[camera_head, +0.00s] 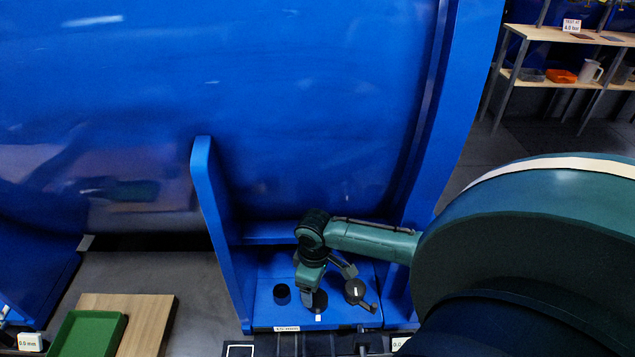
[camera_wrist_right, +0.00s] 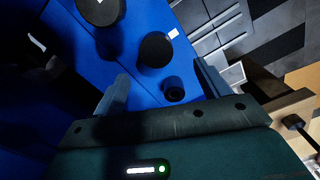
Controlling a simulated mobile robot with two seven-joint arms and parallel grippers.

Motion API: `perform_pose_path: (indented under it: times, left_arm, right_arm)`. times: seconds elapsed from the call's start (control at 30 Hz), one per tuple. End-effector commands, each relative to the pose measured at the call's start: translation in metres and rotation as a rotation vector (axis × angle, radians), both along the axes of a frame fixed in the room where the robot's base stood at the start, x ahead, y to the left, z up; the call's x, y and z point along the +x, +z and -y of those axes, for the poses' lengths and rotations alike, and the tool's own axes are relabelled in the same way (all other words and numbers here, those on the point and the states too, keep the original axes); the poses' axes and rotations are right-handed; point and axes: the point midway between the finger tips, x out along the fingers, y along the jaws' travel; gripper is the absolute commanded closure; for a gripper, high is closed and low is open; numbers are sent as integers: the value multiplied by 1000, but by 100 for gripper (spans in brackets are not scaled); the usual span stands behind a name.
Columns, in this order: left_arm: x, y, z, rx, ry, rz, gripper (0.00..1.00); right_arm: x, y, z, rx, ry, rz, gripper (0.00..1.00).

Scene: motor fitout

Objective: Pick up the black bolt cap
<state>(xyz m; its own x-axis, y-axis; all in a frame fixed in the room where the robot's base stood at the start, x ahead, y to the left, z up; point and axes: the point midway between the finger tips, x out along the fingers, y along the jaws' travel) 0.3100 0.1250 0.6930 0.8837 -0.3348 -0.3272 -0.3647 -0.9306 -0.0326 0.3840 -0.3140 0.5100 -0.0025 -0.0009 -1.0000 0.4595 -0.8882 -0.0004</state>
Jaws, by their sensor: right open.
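Several black round parts lie on a blue ledge (camera_head: 262,312) of the big blue housing; I cannot tell for sure which is the black bolt cap. A small black cylinder (camera_head: 282,294) stands at the left; it appears to be the small one in the right wrist view (camera_wrist_right: 174,90), lying between the fingers and not gripped. A wider black cylinder (camera_wrist_right: 155,50) is farther out, and a larger black disc with a white mark (camera_wrist_right: 101,10) is cut by the top edge. My right gripper (camera_wrist_right: 163,82) is open and empty above the ledge. My left gripper is not in view.
Blue upright walls of the housing (camera_head: 212,220) flank the ledge on both sides. A green tray (camera_head: 92,335) sits on a wooden board (camera_head: 150,315) at lower left. A shelf (camera_head: 560,35) stands far off at upper right.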

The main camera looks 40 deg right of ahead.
Motion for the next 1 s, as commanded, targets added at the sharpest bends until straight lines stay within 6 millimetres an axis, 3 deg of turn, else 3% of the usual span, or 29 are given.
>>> perform_pose_path:
  times: [0.1,0.3,0.6,0.9,1.0]
  left_arm:
    - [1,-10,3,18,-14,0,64]
    - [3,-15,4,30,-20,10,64]
    - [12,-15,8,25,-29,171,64]
    - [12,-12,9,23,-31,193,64]
    - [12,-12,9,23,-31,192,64]
  right_arm:
    - [0,-20,-1,1,0,0,25]
    - [1,-33,1,1,1,2,25]
    - [4,-74,5,1,1,2,25]
    - [4,-77,5,0,2,3,25]
    - [4,-77,5,0,2,3,32]
